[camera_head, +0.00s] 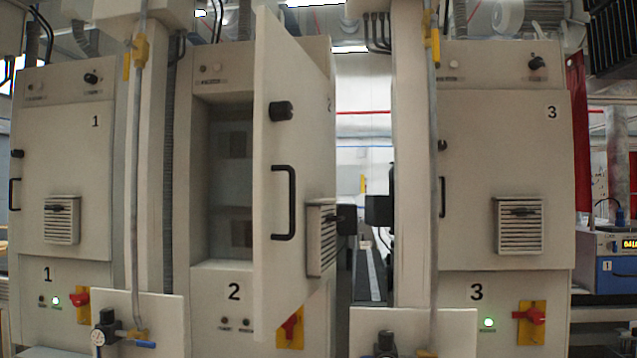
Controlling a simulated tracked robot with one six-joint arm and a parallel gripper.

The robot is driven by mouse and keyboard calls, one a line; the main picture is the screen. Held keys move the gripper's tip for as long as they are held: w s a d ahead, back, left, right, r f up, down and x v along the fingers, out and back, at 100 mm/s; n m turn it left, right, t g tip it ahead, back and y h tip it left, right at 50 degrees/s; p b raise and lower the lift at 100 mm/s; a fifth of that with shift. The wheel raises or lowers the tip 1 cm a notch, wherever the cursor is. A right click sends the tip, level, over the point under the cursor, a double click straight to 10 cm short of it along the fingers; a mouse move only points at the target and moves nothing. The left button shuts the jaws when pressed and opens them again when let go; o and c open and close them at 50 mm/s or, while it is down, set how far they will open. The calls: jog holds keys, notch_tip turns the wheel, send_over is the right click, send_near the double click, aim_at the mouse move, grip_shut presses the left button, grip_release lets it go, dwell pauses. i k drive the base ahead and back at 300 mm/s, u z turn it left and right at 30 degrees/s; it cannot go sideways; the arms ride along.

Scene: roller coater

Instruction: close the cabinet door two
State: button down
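Cabinet door two (295,190) stands wide open. Its free edge points toward me on the left, and its far edge meets the right side of cabinet two (213,278). The door's outer face shows a black curved handle (290,203), a black round knob (281,111) and a louvred vent (321,240). To the left of the door, part of the cabinet's pale interior (230,180) shows; the door hides the rest. My gripper is not seen in this view.
Closed cabinet one (85,140) is at left and closed cabinet three (495,150) at right. Upright posts with pipes (135,180) stand between the cabinets, with pale panels (415,325) low in front. Black boxes (380,210) show in the gap right of the door.

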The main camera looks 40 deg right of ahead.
aim_at(293, 161)
jog(key=z, duration=1.05)
jog(key=i, duration=1)
jog(key=z, duration=0.3)
jog(key=k, duration=0.7)
